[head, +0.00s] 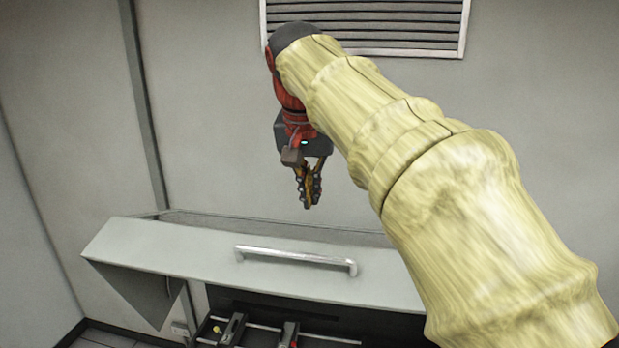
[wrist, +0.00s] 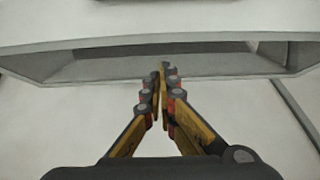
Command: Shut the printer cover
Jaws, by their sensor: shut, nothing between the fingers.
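The printer cover (head: 200,255) is a pale grey panel with a silver bar handle (head: 296,260). It stands raised and tilted, with the dark inside of the printer (head: 260,305) showing below it. My gripper (head: 307,204) points down above the cover's back edge, close to the wall, and appears apart from it. Its fingers are shut and empty. In the wrist view, the fingertips (wrist: 163,72) meet in front of the cover's edge (wrist: 110,42). Part of the cover's right side is hidden behind my arm in the head view.
A grey wall (head: 210,120) stands behind, with a slatted vent (head: 365,25) at the top and a vertical strip (head: 145,110) at left. Black fittings (head: 232,328) and rails show inside the printer. Dark floor tiles (head: 100,338) show at lower left.

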